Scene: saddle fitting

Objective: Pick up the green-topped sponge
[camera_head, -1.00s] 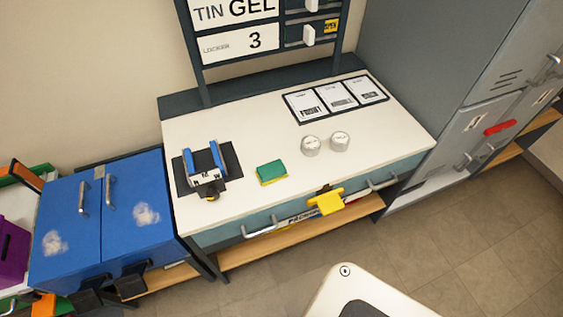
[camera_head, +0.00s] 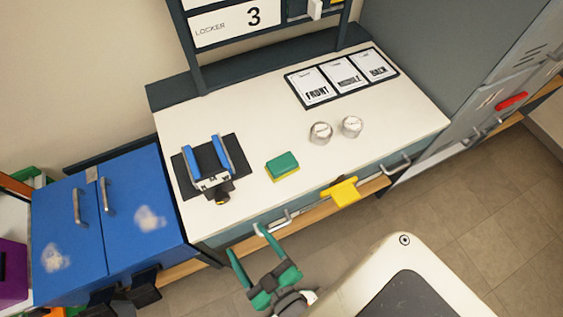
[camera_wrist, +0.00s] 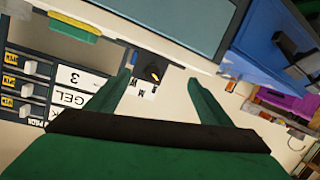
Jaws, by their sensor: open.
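The green-topped sponge (camera_head: 282,164), with a yellow underside, lies on the white worktop near its front edge. It also shows at the upper left of the wrist view (camera_wrist: 74,26). My gripper (camera_head: 262,254) has green fingers and is open and empty. It is in front of the workbench, below and slightly left of the sponge in the head view, apart from it. In the wrist view the two fingers (camera_wrist: 158,88) are spread with nothing held between them.
A blue-railed fixture (camera_head: 209,166) on a dark mat stands left of the sponge. Two silver-white round weights (camera_head: 321,133) stand to its right. A yellow piece (camera_head: 343,191) sticks out at the bench front. Drawer handles (camera_head: 272,222) line the front. A blue cabinet (camera_head: 130,225) stands left.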

